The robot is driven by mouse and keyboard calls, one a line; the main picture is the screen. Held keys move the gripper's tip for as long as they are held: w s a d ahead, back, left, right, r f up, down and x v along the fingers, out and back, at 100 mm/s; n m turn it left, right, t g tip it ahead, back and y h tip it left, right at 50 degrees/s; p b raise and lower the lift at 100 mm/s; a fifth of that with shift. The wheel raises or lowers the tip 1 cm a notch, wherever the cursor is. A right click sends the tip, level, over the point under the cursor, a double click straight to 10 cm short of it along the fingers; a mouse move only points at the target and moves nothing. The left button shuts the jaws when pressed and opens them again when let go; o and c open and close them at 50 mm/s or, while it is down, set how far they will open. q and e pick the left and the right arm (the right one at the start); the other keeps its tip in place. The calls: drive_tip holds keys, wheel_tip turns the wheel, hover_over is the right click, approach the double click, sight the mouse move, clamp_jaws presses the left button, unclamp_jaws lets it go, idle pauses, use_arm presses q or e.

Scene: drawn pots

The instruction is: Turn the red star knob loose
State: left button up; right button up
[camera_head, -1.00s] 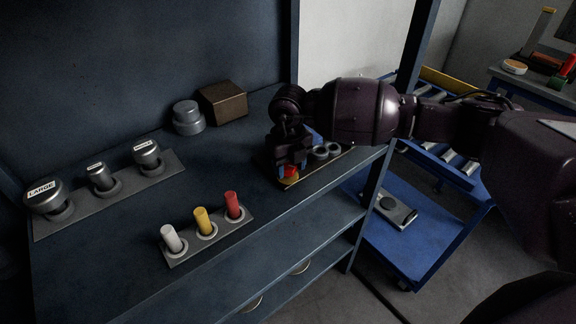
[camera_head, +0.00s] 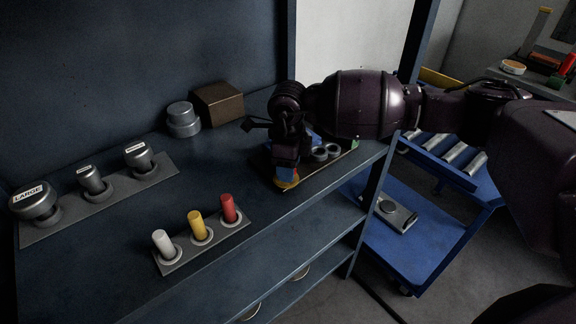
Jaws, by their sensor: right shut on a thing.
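The red star knob (camera_head: 287,182) sits low at the near left end of a dark plate with a yellowish edge on the shelf top. Only a small reddish-orange piece of it shows under my fingers. My right gripper (camera_head: 286,175) points down and is shut on the knob, with my arm coming in from the right. The fingers and wrist hide most of the knob and part of the plate. My left gripper is not in view.
Two dark rings (camera_head: 326,153) stand on the plate beside my gripper. White, yellow and red pegs (camera_head: 196,226) stand in a grey holder at the front. Labelled metal knobs (camera_head: 92,180) stand at left. A brown box (camera_head: 218,103) and grey cylinder (camera_head: 183,119) are behind. A blue cart (camera_head: 420,240) is at right.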

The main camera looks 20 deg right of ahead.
drive_tip(key=shift+n, duration=0.3)
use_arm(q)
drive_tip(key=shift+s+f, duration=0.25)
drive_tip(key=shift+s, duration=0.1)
use_arm(e)
drive_tip(key=o, duration=0.9)
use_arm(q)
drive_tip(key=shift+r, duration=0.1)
